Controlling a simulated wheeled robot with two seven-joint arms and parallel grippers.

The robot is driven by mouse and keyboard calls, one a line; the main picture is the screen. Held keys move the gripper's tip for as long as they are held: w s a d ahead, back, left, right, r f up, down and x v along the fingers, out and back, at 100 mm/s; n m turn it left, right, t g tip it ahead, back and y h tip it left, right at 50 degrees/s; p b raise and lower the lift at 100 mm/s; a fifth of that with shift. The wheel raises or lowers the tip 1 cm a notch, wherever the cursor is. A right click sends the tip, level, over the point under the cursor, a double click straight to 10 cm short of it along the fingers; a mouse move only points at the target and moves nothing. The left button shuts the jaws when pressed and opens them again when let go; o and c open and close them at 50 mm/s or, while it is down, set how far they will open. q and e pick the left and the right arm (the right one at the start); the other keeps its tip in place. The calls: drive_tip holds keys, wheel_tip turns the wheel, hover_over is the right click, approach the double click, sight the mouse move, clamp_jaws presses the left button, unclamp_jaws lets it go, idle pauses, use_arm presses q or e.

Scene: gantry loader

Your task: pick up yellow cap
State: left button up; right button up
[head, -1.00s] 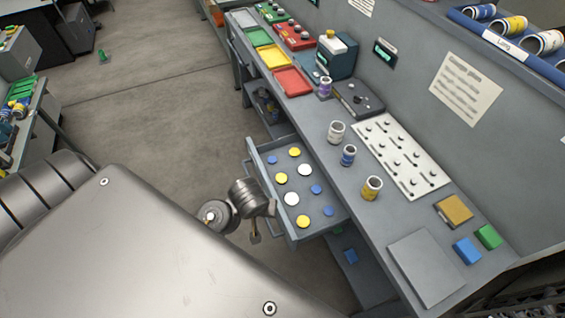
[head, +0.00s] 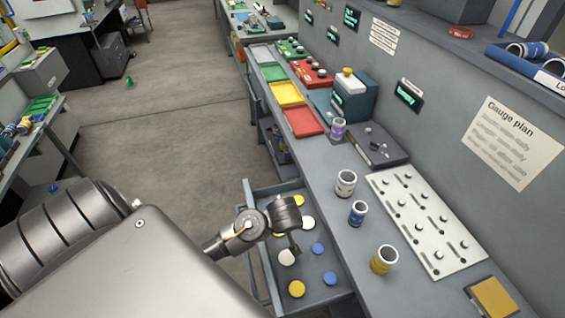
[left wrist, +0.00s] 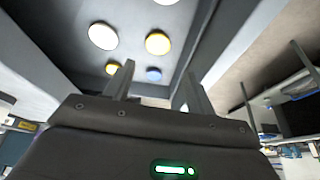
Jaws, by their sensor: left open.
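Several yellow caps lie flat in the open drawer (head: 345,300) among white and blue caps. In the head view one yellow cap (head: 297,289) is near the drawer's front and another yellow cap (head: 299,201) is at the far end. My left gripper (head: 295,246) is above the drawer and partly hides some caps. In the left wrist view my left gripper (left wrist: 158,68) is open and empty. Beyond its fingers are a yellow cap (left wrist: 158,42), a smaller-looking yellow cap (left wrist: 113,68), a white cap (left wrist: 103,36) and a blue cap (left wrist: 153,74). My right gripper is not in view.
The grey bench (head: 330,175) runs along the drawer's right side. It carries a white jar (head: 345,183), a blue jar (head: 358,213), a yellow jar (head: 384,260) and a white peg board (head: 425,222). Coloured trays, including a red one (head: 302,122), stand farther back.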

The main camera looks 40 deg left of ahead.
use_arm(q)
drive_tip(key=x, duration=0.5)
drive_tip(key=shift+w+f, duration=0.25)
drive_tip(key=shift+f, duration=0.05)
drive_tip(key=shift+x, duration=2.95)
drive_tip(key=shift+s, duration=0.1)
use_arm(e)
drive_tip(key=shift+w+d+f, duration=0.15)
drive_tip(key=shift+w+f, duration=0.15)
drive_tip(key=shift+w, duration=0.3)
use_arm(q)
drive_tip(key=shift+c, duration=0.4)
drive_tip(key=c, duration=0.6)
drive_tip(key=shift+c, duration=0.2)
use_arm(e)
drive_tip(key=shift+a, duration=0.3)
